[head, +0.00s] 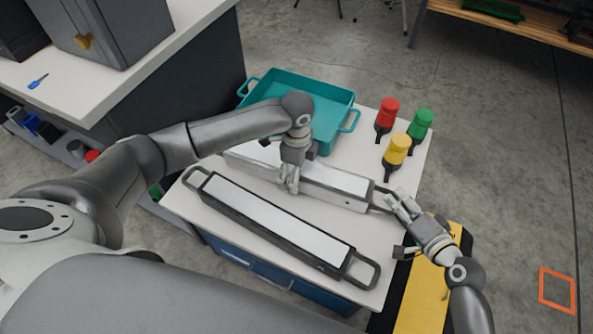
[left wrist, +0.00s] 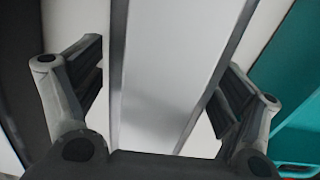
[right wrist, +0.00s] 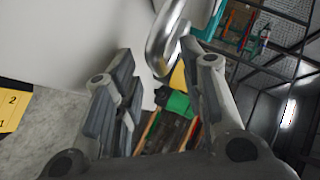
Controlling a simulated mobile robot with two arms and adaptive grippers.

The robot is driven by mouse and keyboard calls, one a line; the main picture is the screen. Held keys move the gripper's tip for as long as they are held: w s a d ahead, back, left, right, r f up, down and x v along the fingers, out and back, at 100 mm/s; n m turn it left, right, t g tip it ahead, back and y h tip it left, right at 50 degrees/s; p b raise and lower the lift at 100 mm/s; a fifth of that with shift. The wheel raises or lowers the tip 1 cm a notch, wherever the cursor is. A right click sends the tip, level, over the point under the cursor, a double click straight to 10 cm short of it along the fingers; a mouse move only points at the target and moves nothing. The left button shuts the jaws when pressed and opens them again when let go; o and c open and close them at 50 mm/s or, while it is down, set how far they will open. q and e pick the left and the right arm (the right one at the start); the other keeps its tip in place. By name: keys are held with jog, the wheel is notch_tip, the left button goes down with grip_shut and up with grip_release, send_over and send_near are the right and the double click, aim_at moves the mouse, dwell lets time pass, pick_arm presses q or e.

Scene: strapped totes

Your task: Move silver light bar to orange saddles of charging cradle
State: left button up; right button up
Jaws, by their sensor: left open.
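The silver light bar (head: 333,184), with a white top and a loop handle at its right end, lies on the white table top behind a similar black-framed bar. My left gripper (head: 289,187) is over the silver bar; in the left wrist view its open fingers (left wrist: 165,85) stand on either side of the bar (left wrist: 170,70), apart from it. My right gripper (head: 396,199) is at the bar's right end; in the right wrist view its fingers (right wrist: 160,65) are apart, with the shiny handle (right wrist: 163,45) between the tips. I see no cradle with orange saddles.
The black-framed bar (head: 275,225) lies in front. A teal tray (head: 335,99) stands behind, with red (head: 388,112), green (head: 420,124) and yellow (head: 397,150) lamps right of it. A white counter (head: 100,95) is at left. Open floor lies right, with an orange square outline (head: 541,289).

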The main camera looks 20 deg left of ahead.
pick_arm(q)
jog(key=c, duration=0.9)
pick_arm(e)
grip_shut()
pick_arm(q)
grip_shut()
jog(key=shift+w+r, duration=0.1)
jog(key=shift+r, duration=0.1)
pick_arm(e)
jog(key=shift+w+r, duration=0.1)
jog(key=shift+r, duration=0.15)
